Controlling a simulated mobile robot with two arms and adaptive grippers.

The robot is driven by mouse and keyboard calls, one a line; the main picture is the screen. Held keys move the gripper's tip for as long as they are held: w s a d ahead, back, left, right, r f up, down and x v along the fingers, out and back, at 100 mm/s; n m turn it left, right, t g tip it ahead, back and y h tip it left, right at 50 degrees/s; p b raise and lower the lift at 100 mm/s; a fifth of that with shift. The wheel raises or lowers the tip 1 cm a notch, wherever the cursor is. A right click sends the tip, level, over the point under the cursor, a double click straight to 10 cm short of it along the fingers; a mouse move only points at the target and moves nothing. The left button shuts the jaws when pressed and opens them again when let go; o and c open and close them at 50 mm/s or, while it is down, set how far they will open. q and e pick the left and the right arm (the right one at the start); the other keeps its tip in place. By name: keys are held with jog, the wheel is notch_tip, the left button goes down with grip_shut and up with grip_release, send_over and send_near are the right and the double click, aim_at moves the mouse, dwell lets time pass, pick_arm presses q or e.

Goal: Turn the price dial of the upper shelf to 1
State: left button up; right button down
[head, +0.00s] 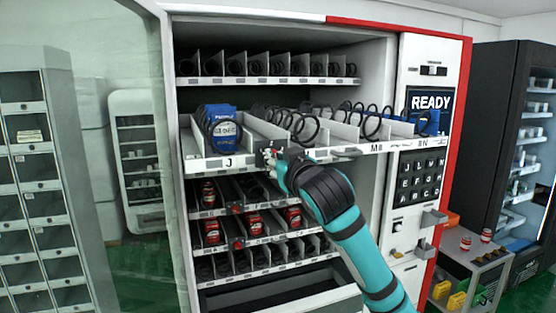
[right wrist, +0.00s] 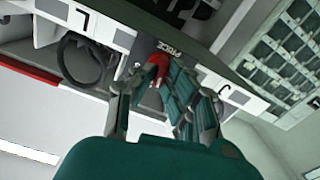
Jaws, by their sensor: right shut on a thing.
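The pulled-out upper shelf (head: 196,165) has a white front strip with letter labels, a J clearest among them. The red price dial (head: 268,154) is on this strip, right of the J, mostly hidden by my right gripper (head: 278,166). In the right wrist view the red dial (right wrist: 157,69) sits between the fingers of my right gripper (right wrist: 150,88), beside a plate reading PRICE (right wrist: 170,48). The gripper is shut on the dial. The number the dial points to cannot be read. My left gripper is not in view.
The shelf holds blue boxes (head: 222,128) and black spirals. Lower shelves with red cans (head: 211,230) lie under my right arm. A keypad (head: 420,175) and READY screen (head: 431,102) are to the right. A cart (head: 478,262) stands at the far right.

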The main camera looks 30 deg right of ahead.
jog(key=n, duration=0.9)
jog(key=shift+a+f+n, duration=0.1)
jog(key=shift+a+n, duration=0.05)
jog(key=shift+n, duration=0.25)
dwell(0.4)
jog(key=c, duration=1.4)
grip_release()
jog(key=v, duration=1.2)
